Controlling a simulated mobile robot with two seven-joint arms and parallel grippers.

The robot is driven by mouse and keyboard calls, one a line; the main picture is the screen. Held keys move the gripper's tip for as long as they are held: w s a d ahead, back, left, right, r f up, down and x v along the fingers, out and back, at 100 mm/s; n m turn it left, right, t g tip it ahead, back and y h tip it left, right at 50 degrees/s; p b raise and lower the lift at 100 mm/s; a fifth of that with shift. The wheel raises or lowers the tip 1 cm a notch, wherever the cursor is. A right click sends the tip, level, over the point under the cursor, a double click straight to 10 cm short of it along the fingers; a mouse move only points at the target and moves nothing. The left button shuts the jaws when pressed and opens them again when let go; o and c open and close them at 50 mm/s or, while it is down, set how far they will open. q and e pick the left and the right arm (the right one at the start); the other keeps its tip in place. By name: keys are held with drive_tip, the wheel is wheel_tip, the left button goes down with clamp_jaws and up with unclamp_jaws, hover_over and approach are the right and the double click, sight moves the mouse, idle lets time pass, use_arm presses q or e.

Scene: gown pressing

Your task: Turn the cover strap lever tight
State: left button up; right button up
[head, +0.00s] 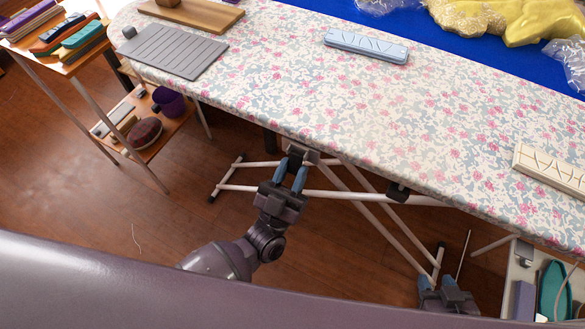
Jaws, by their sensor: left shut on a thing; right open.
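The ironing board has a floral cover (270,95) in white, pink and blue. Under its near edge sits a small grey and dark fitting, the cover strap lever (303,153). My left gripper (291,172) reaches up to it from below, with its blue-grey fingers shut on the lever. The fingers hide part of the lever, so its exact angle cannot be told. My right gripper (444,283) is open and empty, low at the bottom right, apart from the board and partly cut off by my own body.
A grey ribbed pad (175,50), a light blue block (366,45) and a cream block (551,168) lie on the board. White folding legs (365,210) cross below. A side shelf (150,140) stands left; a pale bin (515,275) stands lower right.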

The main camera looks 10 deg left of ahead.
drive_tip(key=shift+s+f, duration=0.1)
drive_tip(key=shift+s, duration=0.05)
use_arm(q)
drive_tip(key=o, duration=0.9)
use_arm(e)
drive_tip(key=shift+s+f, duration=0.1)
drive_tip(key=shift+s, duration=0.05)
use_arm(q)
drive_tip(key=shift+f, duration=0.1)
drive_tip(key=shift+b+v, duration=0.35)
drive_tip(key=shift+v, duration=3.4)
use_arm(e)
drive_tip(key=shift+f, duration=0.4)
